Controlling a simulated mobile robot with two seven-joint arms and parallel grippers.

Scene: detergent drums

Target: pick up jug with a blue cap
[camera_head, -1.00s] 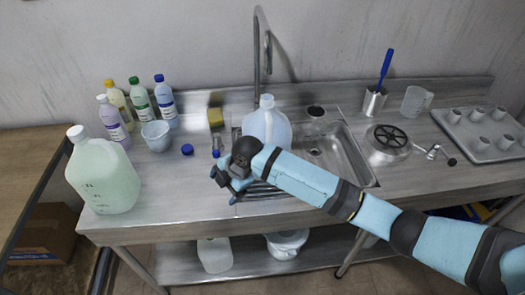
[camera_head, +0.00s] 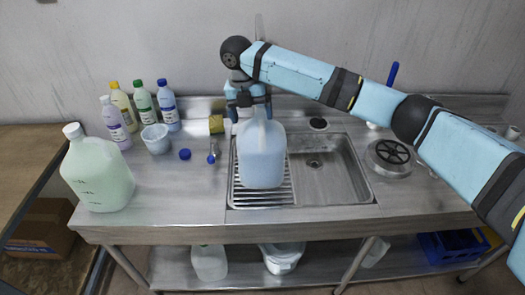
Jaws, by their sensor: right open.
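A translucent jug with pale blue liquid (camera_head: 262,160) stands upright on the ribbed drainer at the left of the sink (camera_head: 335,165). My right gripper (camera_head: 250,112) is open and points down at the jug's top. Its fingers show on either side of the neck and handle area. It hides the jug's cap, and I cannot tell whether the fingers touch the jug. A second jug with pale green liquid and a white cap (camera_head: 98,175) stands at the left end of the counter. My left gripper is not in view.
Several small bottles (camera_head: 143,104) and a white cup (camera_head: 156,138) stand at the back left. A loose blue cap (camera_head: 185,154) and a yellow sponge (camera_head: 216,124) lie left of the sink. A round metal vessel (camera_head: 389,156) stands right of it.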

